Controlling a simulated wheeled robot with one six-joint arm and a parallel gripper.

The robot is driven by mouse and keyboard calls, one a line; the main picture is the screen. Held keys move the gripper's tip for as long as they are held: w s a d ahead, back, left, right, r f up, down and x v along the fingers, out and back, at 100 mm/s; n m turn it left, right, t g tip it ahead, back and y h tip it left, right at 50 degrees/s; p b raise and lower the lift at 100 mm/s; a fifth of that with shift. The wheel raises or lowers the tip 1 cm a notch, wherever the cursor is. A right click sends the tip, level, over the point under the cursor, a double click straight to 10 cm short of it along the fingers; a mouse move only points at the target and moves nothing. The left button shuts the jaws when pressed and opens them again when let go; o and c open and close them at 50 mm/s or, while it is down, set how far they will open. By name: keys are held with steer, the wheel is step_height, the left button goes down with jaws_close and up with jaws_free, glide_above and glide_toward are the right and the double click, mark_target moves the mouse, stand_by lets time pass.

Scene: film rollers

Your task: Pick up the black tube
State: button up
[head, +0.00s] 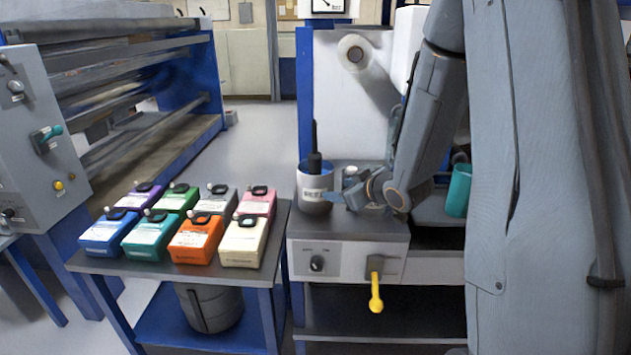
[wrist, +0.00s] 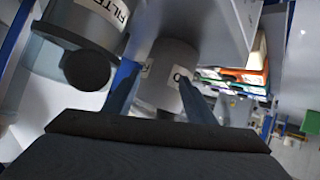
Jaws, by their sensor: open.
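A black tube-like thing (head: 315,160) with a thin upright top stands in a light, labelled cup (head: 314,190) on the grey machine top in the head view. My gripper (head: 338,198) is low, just right of the cup, and points left towards it; I cannot tell whether it touches the cup. In the wrist view my gripper (wrist: 158,92) is open, its two blue fingers on either side of a grey labelled cylinder (wrist: 168,68). A dark round end (wrist: 86,70) shows left of the fingers by a container lettered "FILT"; I cannot tell whether it is the tube.
Several coloured boxes, one of them orange (head: 196,240), stand on a side table (head: 115,267) to the left. A yellow handle (head: 376,292) sticks out of the machine front (head: 345,262). A teal cup (head: 458,190) is right of my arm. A white roll (head: 355,53) is behind.

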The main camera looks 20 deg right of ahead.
mark_target(321, 168)
steer(key=r+y, duration=0.1)
steer(key=r+n+t+y, duration=0.1)
steer(key=a+n+t+y, duration=0.1)
steer(key=shift+w+a+r+y+p, duration=0.1)
steer(key=shift+w+r+y+p, duration=0.2)
steer(key=shift+w+r+y, duration=0.1)
steer(key=y, duration=0.1)
steer(key=s+r+y, duration=0.1)
steer(key=n+y, duration=0.1)
steer(key=shift+s+a+r+t, duration=0.2)
steer(key=shift+a+r+t, duration=0.05)
steer(key=shift+r+t, duration=0.15)
steer(key=shift+p+x, duration=0.35)
steer(key=shift+x, duration=0.65)
steer(key=shift+r+p+x, duration=0.15)
steer(key=shift+p+x, duration=0.3)
steer(key=shift+x, duration=0.95)
steer(key=shift+r+p+x, duration=0.15)
steer(key=shift+p+x, duration=0.3)
steer(key=shift+x, duration=0.95)
steer(key=shift+c, duration=0.3)
steer(key=c, duration=1)
